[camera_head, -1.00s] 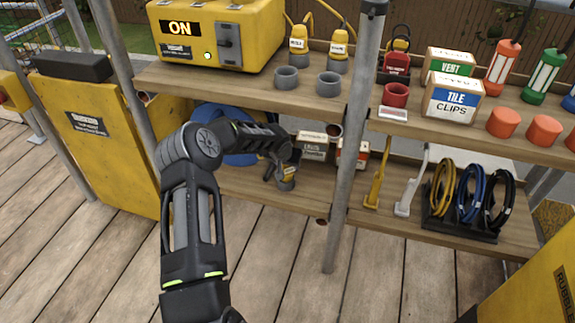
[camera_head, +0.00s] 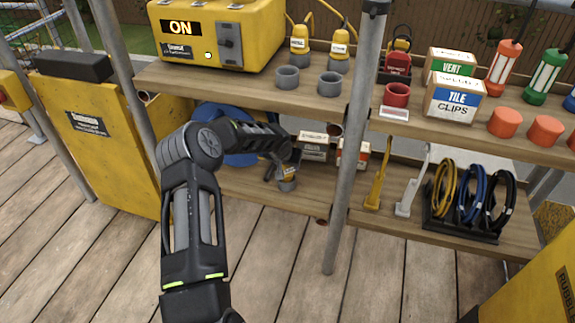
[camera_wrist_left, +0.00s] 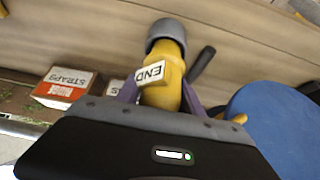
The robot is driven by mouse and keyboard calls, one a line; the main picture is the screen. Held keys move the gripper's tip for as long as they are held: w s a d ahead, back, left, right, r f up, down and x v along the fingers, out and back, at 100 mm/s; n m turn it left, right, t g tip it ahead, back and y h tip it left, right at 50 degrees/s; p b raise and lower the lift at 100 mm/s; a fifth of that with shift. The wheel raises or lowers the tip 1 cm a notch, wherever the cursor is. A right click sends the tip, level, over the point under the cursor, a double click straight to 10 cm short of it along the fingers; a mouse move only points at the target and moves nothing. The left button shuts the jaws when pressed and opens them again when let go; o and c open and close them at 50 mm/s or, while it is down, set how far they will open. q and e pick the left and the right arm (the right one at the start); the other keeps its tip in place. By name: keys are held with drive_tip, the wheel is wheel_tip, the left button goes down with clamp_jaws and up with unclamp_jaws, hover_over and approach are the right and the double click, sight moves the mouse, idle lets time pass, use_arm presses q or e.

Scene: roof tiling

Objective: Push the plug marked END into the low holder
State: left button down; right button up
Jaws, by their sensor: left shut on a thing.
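The yellow plug marked END (camera_wrist_left: 163,82) is between the fingers of my left gripper (camera_wrist_left: 160,95) in the left wrist view. Its far end meets the grey low holder (camera_wrist_left: 167,30), and its front is hidden by the holder's rim. How deep it sits cannot be told. In the head view the left gripper (camera_head: 279,163) is over the lower shelf, shut on the plug (camera_head: 288,173), with the low holder (camera_head: 287,185) directly beneath. My right gripper is not in view.
A blue round thing (camera_wrist_left: 275,125) lies beside the gripper. A STRAPS box (camera_wrist_left: 66,86) stands on the other side. A grey post (camera_head: 345,190) stands right of the arm. Two more yellow plugs (camera_head: 300,42) stand on the upper shelf near empty grey holders (camera_head: 287,77).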

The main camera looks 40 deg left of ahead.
use_arm(q)
drive_tip(key=shift+a+f+b, duration=0.15)
drive_tip(key=shift+f+b, duration=0.7)
drive_tip(key=shift+f, duration=0.05)
drive_tip(key=shift+r, duration=0.2)
drive_tip(key=shift+s+r+p, duration=0.1)
drive_tip(key=shift+r+p, duration=0.35)
drive_tip(key=shift+r, duration=0.15)
drive_tip(key=shift+r, duration=0.1)
idle(0.4)
drive_tip(key=shift+w+b, duration=0.2)
drive_tip(key=shift+b, duration=0.1)
drive_tip(key=shift+d, duration=0.2)
idle(0.4)
drive_tip(key=shift+s+a+f+b, duration=0.1)
drive_tip(key=shift+f+b, duration=0.7)
drive_tip(key=shift+f, duration=0.1)
drive_tip(key=c, duration=1)
unclamp_jaws()
drive_tip(key=shift+c, duration=0.2)
